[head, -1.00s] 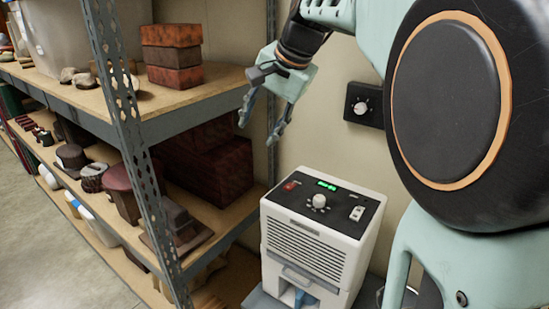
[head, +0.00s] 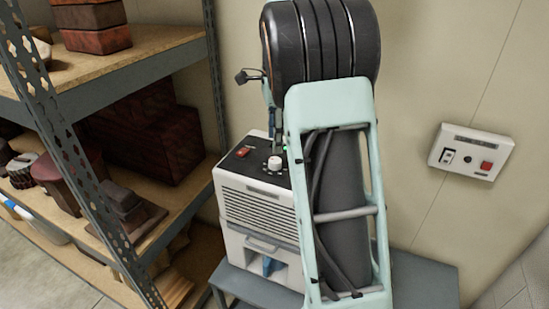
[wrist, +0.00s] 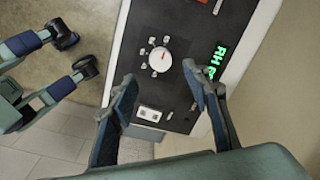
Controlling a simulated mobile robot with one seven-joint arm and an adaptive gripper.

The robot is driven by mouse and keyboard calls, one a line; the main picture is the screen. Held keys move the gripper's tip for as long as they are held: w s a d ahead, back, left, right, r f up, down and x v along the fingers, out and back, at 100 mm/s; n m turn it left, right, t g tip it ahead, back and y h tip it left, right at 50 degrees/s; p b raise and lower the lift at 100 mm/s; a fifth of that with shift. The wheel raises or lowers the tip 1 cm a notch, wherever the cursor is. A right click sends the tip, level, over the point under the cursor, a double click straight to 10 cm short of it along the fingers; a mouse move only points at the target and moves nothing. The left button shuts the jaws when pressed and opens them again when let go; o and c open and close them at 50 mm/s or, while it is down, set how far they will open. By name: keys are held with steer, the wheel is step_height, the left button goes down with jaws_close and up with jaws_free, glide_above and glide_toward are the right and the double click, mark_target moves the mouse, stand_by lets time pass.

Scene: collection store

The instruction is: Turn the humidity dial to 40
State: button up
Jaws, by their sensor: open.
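The white dehumidifier (head: 258,212) stands on a grey stand, with a black control panel on top. Its round white dial (head: 274,162) also shows in the wrist view (wrist: 159,60), where its red pointer mark points up and slightly right. Small marks ring the dial; their numbers are too small to read. A green display (wrist: 215,62) beside it starts with "RH"; the value is unclear. My gripper (wrist: 160,72) is open and empty, with its fingertips over the panel on either side of the dial's lower edge. Contact cannot be told. In the head view my arm hides most of the gripper.
The panel also has a red switch (head: 242,152) and a white rocker switch (wrist: 150,114).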

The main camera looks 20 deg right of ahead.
mark_target(275, 160)
steer(key=f, duration=0.7)
steer(key=shift+w+f, duration=0.15)
steer(key=shift+w, duration=0.05)
steer(key=c, duration=1.2)
